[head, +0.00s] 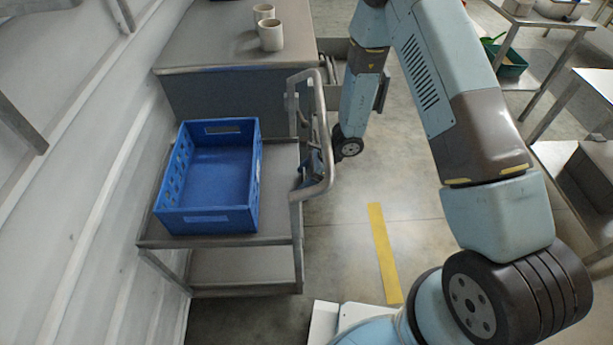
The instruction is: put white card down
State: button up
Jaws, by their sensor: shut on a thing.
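My gripper (311,168) is small and dark in the head view, beside the right end of the grey cart and partly behind its bent handle rail. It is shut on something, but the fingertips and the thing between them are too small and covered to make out. I cannot pick out the white card itself. My arm arches from the lower right over the top and comes down to the wrist beside the handle.
A blue crate (256,175), empty, stands on the grey cart (275,235). Behind it, a grey bench (205,40) holds two beige cups (271,36). A white wall (75,150) borders the left. Yellow floor tape (384,253) lies on open floor. Metal tables (560,100) stand at right.

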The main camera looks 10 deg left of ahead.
jog(key=o, duration=1)
jog(key=shift+v, duration=3.85)
